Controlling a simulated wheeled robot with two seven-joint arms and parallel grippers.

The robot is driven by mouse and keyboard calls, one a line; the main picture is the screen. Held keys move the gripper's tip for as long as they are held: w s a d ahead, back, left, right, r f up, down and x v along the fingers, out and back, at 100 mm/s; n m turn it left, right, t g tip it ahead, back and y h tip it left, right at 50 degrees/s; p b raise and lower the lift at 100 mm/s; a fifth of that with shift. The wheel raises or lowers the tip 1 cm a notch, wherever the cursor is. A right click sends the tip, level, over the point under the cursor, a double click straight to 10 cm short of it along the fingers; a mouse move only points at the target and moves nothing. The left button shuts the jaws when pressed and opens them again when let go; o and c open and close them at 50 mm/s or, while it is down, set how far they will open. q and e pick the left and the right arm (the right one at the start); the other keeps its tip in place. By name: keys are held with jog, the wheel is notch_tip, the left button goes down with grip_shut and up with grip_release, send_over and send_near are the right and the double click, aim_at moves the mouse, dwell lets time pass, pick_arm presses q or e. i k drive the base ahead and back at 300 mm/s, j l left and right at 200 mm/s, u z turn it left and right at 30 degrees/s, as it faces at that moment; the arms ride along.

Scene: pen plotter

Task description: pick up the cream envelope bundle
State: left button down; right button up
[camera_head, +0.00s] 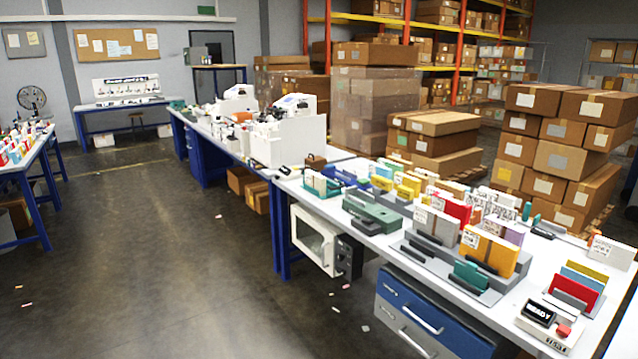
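I cannot single out the cream envelope bundle with certainty among the upright packs on the long white table (375,238). A pale, off-white pack (612,252) with dark print stands at the table's far right. Another whitish pack (436,223) stands in a grey holder left of a yellow-orange pack (489,252). A red pack (457,208) stands behind them. Neither of my grippers is in view, and nothing is seen held.
A green holder (372,212) sits left of the packs. A small box marked READY (540,314) and a rack with a red plate (578,287) stand at the near right. Blue drawers (425,315) are under the table. Cardboard boxes (560,150) are stacked behind. The floor (170,250) at left is largely clear.

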aim_at(318, 181)
jog(key=u, duration=0.3)
jog(key=i+j+u, duration=0.2)
jog(key=i+u, duration=0.6)
jog(key=i, duration=1.8)
jog(key=i+j, duration=0.15)
jog(key=i, duration=1.65)
jog(key=i+z, duration=0.1)
jog(key=z, duration=0.35)
jog(key=i+z, duration=0.1)
jog(key=z, duration=0.35)
jog(key=i+z, duration=0.15)
jog(key=z, duration=0.3)
jog(key=j+z, duration=0.1)
jog(key=z, duration=0.3)
jog(key=i+j, duration=0.05)
